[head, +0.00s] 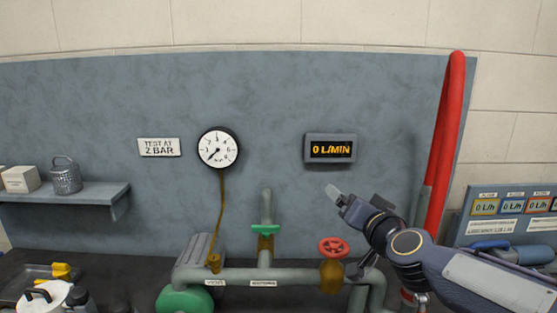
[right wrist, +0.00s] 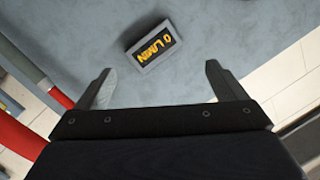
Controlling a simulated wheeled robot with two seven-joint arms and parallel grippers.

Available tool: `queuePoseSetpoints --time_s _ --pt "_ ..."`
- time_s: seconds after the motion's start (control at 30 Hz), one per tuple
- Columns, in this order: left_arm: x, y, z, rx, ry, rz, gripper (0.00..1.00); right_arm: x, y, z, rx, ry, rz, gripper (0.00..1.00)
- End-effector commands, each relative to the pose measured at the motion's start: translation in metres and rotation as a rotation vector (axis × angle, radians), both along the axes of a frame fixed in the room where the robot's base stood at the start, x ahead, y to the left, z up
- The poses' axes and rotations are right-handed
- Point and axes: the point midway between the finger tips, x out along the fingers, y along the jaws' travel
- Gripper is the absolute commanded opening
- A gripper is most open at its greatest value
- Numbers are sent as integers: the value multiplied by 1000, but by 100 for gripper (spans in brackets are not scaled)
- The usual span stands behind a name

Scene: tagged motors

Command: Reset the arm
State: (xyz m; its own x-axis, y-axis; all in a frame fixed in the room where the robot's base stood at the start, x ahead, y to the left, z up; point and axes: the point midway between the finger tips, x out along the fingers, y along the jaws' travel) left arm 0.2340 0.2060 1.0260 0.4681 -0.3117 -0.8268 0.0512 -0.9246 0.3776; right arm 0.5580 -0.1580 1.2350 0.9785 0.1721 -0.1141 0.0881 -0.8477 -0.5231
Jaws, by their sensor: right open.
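My right arm comes in from the lower right of the head view. Its gripper (head: 337,196) is raised in front of the blue-grey wall panel, above the red valve wheel (head: 333,247) and below the flow display. In the right wrist view, my right gripper (right wrist: 155,88) has its two fingers wide apart with nothing between them. The flow display (head: 331,149) reads "0 L/MIN"; it also shows beyond the fingers in the right wrist view (right wrist: 152,48). My left gripper is in neither view.
A grey pipe (head: 310,275) runs along the bench with a green valve handle (head: 265,230). A round gauge (head: 218,148) and a "TEST AT 2 BAR" sign (head: 159,147) are on the panel. A red hose (head: 447,130) hangs right. A shelf (head: 70,192) is at left.

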Motion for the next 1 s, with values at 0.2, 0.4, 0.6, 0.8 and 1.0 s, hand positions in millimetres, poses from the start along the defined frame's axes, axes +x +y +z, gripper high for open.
queuePoseSetpoints --time_s 0.2,0.4,0.6,0.8,1.0 --pt "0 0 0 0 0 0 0 -144 -25 -76 -58 305 257 91" --pt "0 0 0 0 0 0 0 -254 -39 -158 -128 625 311 91" --pt "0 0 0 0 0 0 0 -314 -48 -202 -163 822 294 91" --pt "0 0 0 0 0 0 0 -323 -49 -209 -169 855 288 91" --pt "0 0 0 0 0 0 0 -323 -49 -209 -169 855 288 91"
